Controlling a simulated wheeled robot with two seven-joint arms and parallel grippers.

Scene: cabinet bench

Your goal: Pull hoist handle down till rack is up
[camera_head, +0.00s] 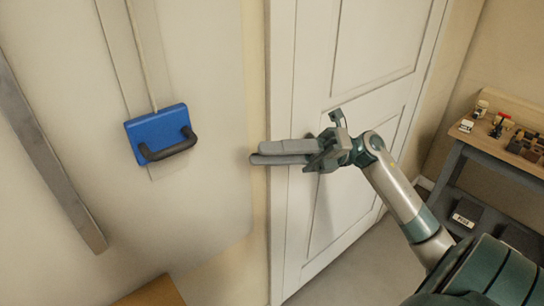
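The hoist handle is a black curved bar (172,148) on the front of a blue block (155,127). The block sits on a pale vertical track on the wall panel, with a thin cord (141,55) running up from it out of view. My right gripper (254,153) is to the right of the handle, level with it in the picture and clearly apart from it. Its two grey fingers point left and appear close together; the viewing angle hides how wide the gap is. Nothing shows between them. My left gripper and the rack are not in view.
A grey metal bar (50,150) slants down the panel at the left. A white door (345,120) stands behind my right arm. A workbench (495,150) with small items is at the far right. The space between my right gripper and the handle is clear.

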